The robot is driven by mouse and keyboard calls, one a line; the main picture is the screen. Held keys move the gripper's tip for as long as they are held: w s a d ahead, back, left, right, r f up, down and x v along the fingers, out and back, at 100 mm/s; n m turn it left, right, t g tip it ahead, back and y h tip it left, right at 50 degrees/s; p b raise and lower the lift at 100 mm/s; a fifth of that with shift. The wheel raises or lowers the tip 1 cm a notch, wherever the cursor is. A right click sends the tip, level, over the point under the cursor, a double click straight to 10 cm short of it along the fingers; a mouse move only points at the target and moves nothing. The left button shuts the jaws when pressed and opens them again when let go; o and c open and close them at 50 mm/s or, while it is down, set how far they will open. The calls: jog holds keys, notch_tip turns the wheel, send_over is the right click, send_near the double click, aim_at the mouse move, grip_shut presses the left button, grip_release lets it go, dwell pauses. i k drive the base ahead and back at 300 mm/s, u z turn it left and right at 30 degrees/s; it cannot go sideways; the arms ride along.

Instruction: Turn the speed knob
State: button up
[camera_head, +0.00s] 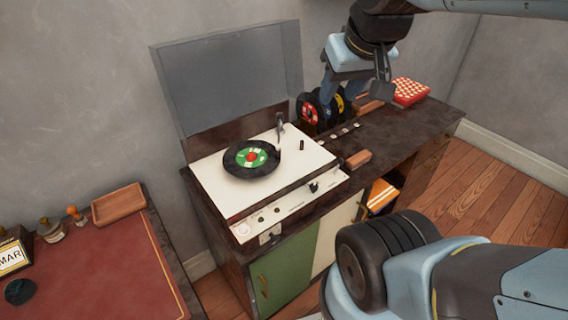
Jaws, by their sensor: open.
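A white record player (208,187) with its grey lid raised stands on the dark cabinet. A black record with a green and red label (251,158) lies on its platter. A black knob (314,187) sits at the right of its front panel, with smaller dark knobs (262,219) further left. A short black control (302,145) stands on the deck beside the tonearm (280,130). I cannot tell which of these is the speed knob. My gripper (355,95) is open and empty, above and behind the player's right side, apart from all the controls.
Upright records (309,113) and a red-and-white box (410,92) stand on the cabinet's right part, near my gripper. A brown block (358,159) lies right of the player. A desk with a red top (105,270) and wooden tray (118,204) is at left.

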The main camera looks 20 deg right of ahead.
aim_at(314, 186)
jog(key=u, duration=0.35)
jog(key=k, duration=0.85)
jog(key=z, duration=0.35)
jog(key=i, duration=0.5)
jog(key=u, duration=0.1)
